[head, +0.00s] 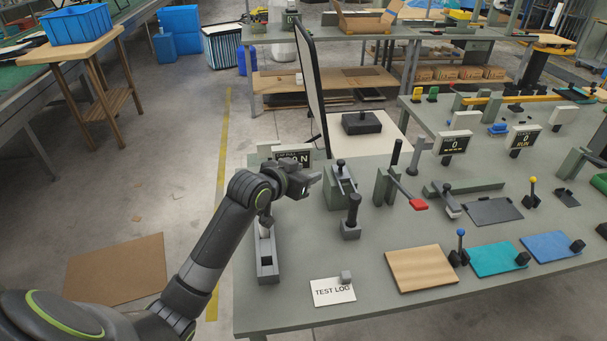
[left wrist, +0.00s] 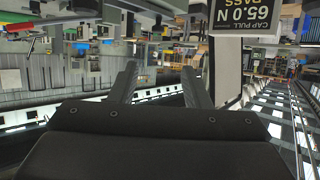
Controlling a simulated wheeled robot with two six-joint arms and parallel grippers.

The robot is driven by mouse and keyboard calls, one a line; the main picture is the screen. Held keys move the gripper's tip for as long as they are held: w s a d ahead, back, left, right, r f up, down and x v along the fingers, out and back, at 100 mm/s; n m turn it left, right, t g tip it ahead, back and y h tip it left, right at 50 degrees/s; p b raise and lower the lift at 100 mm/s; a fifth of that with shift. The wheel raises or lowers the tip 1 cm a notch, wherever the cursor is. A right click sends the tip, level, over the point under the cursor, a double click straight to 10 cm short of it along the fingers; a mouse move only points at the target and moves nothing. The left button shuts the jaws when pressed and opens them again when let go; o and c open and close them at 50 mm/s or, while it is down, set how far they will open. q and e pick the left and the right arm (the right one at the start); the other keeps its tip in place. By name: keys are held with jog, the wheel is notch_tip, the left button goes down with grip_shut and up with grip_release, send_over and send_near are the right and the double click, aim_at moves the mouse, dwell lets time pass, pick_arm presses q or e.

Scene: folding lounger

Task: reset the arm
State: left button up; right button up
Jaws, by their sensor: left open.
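My left arm reaches in from the lower left in the head view, over the left edge of the grey workbench (head: 255,305). My left gripper (head: 314,180) is above the bench, in front of a small display (head: 293,156). In the left wrist view the gripper's two fingers (left wrist: 160,82) stand apart with nothing between them. The display shows upside down there, reading 65.0 N and PASS (left wrist: 262,18). The gripper partly hides the display in the head view. My right gripper is not in view.
A grey fixture (head: 267,268) stands below my left forearm. Black-handled fixtures (head: 350,215) and a red-tipped lever (head: 408,192) stand right of the gripper. A test log card (head: 333,292) and a tan mat (head: 421,270) lie in front.

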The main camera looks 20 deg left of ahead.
pick_arm(q)
jog(key=shift+s, duration=0.1)
dwell(0.4)
